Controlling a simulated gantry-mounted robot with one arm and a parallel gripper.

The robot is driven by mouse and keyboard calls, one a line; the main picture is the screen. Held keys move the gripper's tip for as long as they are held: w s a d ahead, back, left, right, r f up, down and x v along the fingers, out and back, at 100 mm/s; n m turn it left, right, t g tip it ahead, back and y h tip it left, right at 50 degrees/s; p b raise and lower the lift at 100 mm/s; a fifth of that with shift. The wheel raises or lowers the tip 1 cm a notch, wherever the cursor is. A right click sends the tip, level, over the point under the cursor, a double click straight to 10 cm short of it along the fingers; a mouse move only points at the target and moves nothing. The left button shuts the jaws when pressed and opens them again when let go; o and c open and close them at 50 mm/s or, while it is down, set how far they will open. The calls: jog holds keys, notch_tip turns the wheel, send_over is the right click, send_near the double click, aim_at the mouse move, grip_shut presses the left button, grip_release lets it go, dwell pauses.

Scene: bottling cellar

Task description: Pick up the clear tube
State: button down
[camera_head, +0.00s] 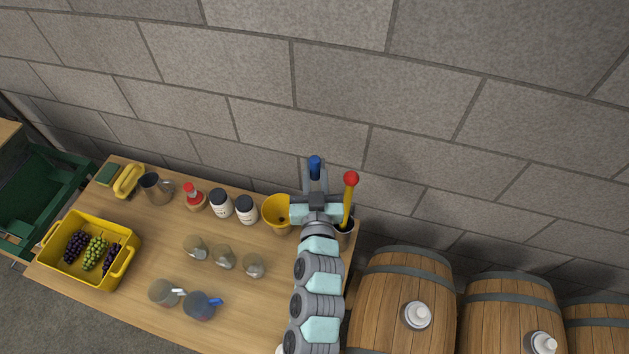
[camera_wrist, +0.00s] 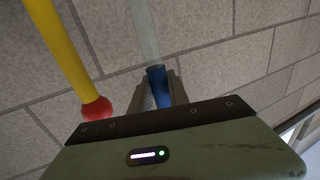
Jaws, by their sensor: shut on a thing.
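The clear tube (camera_wrist: 143,32) is see-through and has a blue end (camera_head: 315,167). In the wrist view the blue end sits between my fingers and the clear length runs away from them toward the top of the picture. My gripper (camera_head: 314,174) is shut on the blue end, near the wall at the back edge of the table. The rest of the tube is hidden below my gripper in the head view. A yellow stick with a red ball (camera_head: 351,179) stands close to the right of my gripper, in a dark cup (camera_head: 345,226) partly hidden by my arm.
A yellow bucket (camera_head: 271,212) is just left of my arm. Jars, a red-topped bottle (camera_head: 192,197) and a metal mug (camera_head: 153,191) line the table's back. Glasses (camera_head: 223,257) stand mid-table. A yellow crate (camera_head: 52,258) holds grapes. Barrels (camera_head: 403,292) stand right.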

notch_tip(320, 180, up, 14)
jog(key=shift+r+p, duration=0.1)
jog(key=shift+p, duration=0.4)
